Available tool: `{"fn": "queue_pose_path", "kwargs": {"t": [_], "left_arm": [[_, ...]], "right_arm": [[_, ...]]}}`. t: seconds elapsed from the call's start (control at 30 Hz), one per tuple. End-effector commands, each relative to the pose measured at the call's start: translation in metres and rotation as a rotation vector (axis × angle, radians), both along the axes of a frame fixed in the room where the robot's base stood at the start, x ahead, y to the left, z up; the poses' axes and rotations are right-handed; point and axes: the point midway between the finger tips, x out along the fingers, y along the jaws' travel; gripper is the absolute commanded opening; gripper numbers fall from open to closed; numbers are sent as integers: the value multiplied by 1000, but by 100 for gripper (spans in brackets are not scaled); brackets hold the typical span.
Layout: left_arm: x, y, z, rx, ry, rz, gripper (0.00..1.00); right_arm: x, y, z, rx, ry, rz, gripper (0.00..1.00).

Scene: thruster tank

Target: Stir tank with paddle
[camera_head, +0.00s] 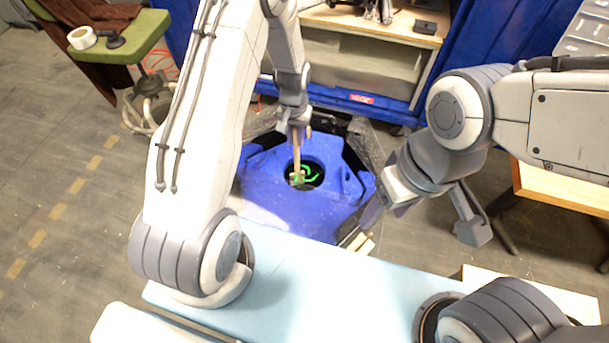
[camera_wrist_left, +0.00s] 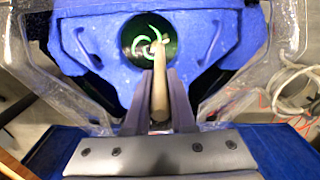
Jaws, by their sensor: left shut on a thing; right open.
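The blue tank (camera_head: 265,190) stands on the floor in front of me, with a dark round opening in its top. A wooden paddle (camera_head: 297,158) stands nearly upright, its lower end in the opening, where bright green swirls show. My left gripper (camera_head: 294,126) is shut on the paddle's upper part above the tank. In the left wrist view the paddle (camera_wrist_left: 160,88) runs from between the fingers (camera_wrist_left: 158,110) into the opening, and its lower end lies over pale green swirls. My right gripper (camera_head: 425,222) is open and empty, to the right of the tank.
A clear plastic rim surrounds the tank (camera_wrist_left: 285,50). A green chair (camera_head: 105,45) with a tape roll (camera_head: 82,38) stands at the back left. A wooden workbench (camera_head: 390,25) stands behind the tank. A wooden table (camera_head: 560,188) is at the right. Open floor lies at the left.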

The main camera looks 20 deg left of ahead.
Motion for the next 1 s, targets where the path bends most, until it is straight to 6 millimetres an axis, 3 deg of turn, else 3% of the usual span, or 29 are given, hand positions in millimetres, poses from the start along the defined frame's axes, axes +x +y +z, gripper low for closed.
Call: {"fn": "queue_pose_path", "kwargs": {"t": [0.37,0.77,1.0], "left_arm": [[-22,-14,0,0,0,-1,0],[-22,-40,0,0,0,-1,0],[-6,-48,-1,0,-2,-2,0]], "right_arm": [[0,0,3,0,0,0,63],[0,0,4,0,0,0,63],[0,0,2,0,0,0,63]]}}
